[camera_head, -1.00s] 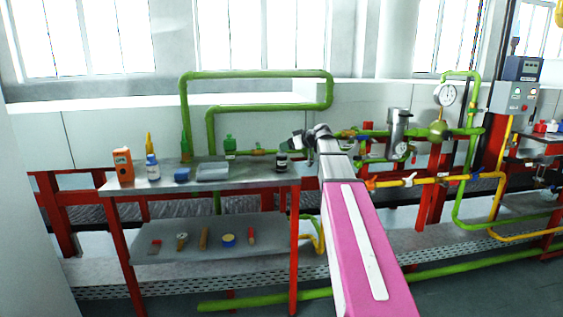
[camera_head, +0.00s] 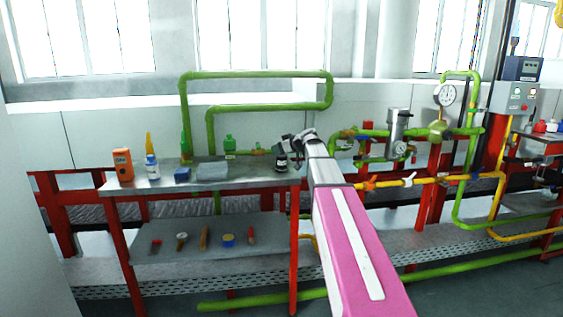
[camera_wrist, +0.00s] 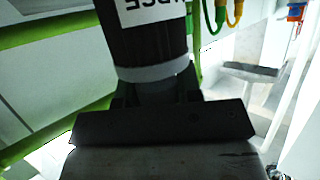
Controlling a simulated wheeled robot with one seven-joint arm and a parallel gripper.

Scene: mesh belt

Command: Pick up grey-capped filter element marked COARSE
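The filter element (camera_head: 280,162) is a small dark cylinder standing at the right end of the bench top (camera_head: 235,183). In the wrist view the filter element (camera_wrist: 148,42) is large and close, with a black body, a grey cap band and a white label. The label's upside-down letters end in "ARSE"; the rest is cut off. My gripper (camera_head: 290,147) is right beside the filter's upper part in the head view. In the wrist view the dark gripper parts (camera_wrist: 157,93) lie against or just around the cap end. Whether the fingers press on it cannot be told.
Several small items lie on the lower shelf (camera_head: 200,258). Green pipes (camera_head: 255,74) rise behind; valves stand to the right.

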